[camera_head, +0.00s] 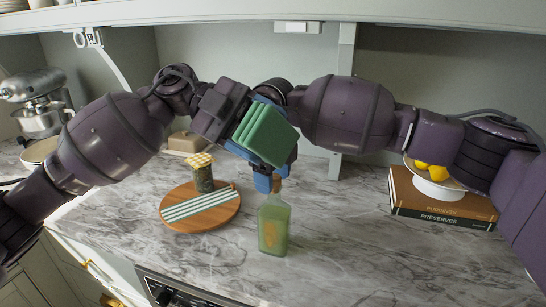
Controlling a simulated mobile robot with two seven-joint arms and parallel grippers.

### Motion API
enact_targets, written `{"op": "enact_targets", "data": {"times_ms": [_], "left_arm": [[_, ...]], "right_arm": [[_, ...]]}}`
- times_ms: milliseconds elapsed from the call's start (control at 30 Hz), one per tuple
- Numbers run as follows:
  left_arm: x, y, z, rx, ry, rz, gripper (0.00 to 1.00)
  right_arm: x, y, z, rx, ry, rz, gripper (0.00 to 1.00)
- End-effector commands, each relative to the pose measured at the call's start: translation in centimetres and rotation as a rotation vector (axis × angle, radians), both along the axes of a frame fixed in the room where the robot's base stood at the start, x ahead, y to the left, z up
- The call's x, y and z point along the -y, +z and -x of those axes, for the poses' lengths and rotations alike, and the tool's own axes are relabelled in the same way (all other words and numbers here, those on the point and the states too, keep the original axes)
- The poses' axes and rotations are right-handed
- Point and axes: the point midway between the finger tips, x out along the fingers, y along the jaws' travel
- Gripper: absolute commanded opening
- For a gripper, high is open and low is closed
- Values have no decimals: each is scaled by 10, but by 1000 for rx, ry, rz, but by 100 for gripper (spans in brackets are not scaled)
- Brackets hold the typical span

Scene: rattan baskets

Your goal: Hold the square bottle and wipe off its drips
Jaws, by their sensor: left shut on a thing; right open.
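The square bottle (273,230), green and see-through with a cork-coloured top, stands upright on the marble counter near the middle. My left gripper (258,128) is above it, shut on a green layered block like a folded cloth (266,136). My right gripper (268,181) is lower, behind and below the green block, with blue fingers close to the bottle's top. It is open; I cannot tell whether it touches the bottle. The green block and my arms hide part of the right gripper. I cannot make out drips on the bottle.
A round wooden board (211,219) left of the bottle bears a striped cloth (200,204) and a jar (202,177) with a checked lid. Stacked books (440,203) carry a white bowl with yellow fruit at right. A mixer (38,100) stands at far left. The counter right of the bottle is clear.

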Motion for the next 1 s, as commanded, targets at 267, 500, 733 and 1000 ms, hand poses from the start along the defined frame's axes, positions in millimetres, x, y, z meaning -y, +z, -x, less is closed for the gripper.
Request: {"op": "enact_targets", "data": {"times_ms": [267, 500, 733, 1000], "left_arm": [[0, 0, 0, 0, 0, 0, 21], [0, 0, 0, 0, 0, 0, 21], [0, 0, 0, 0, 0, 0, 21], [0, 0, 0, 0, 0, 0, 21]], "right_arm": [[0, -27, 0, -1, 0, -1, 61], [0, -30, 0, 1, 0, -1, 61], [0, -30, 0, 0, 0, 0, 45], [0, -30, 0, 0, 0, 0, 4]]}}
